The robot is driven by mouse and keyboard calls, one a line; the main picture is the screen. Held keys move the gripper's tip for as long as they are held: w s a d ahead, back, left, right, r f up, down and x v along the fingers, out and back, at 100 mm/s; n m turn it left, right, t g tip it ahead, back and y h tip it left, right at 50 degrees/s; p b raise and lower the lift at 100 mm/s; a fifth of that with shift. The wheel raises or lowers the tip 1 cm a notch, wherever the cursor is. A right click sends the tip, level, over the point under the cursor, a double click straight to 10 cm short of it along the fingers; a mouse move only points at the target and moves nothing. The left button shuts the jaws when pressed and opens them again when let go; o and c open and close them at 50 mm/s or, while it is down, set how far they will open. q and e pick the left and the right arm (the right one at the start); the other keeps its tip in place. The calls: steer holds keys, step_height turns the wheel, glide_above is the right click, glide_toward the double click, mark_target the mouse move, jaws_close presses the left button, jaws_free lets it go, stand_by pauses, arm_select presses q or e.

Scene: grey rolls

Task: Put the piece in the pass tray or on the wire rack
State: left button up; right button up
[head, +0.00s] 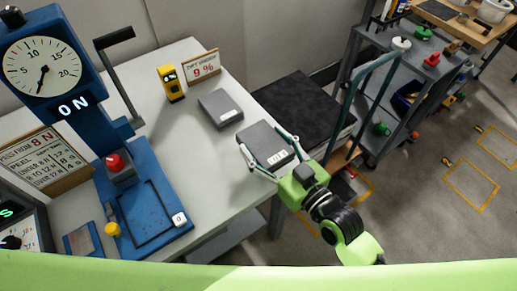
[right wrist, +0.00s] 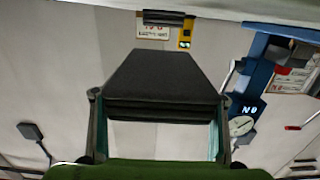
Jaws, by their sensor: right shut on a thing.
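The piece, a flat dark grey block (head: 262,138) with a small white label, is between the fingers of my right gripper (head: 259,155) at the right edge of the light table (head: 205,165). The gripper is shut on it, with one finger along each side. In the right wrist view the block (right wrist: 165,82) fills the space between the two fingers (right wrist: 157,122). A second flat grey block or tray (head: 218,106) with a white label lies farther back on the table. I cannot tell which thing is the pass tray or the wire rack. My left gripper is not in view.
A blue press with a dial (head: 41,66) stands at the left. A yellow meter (head: 171,84) and a 9 % sign (head: 202,66) stand at the back. A black-topped stand (head: 300,100) adjoins the table's right side. A grey shelf cart (head: 385,100) stands beyond.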

mark_target(259, 150)
steer(key=shift+w+a+f, duration=0.4)
steer(key=shift+w+f, duration=0.05)
steer(key=shift+f, duration=0.2)
steer(key=f, duration=0.3)
steer(key=shift+w+a+f, duration=0.4)
steer(key=shift+f, duration=0.1)
steer(key=shift+f, duration=0.2)
steer(key=o, duration=1.3)
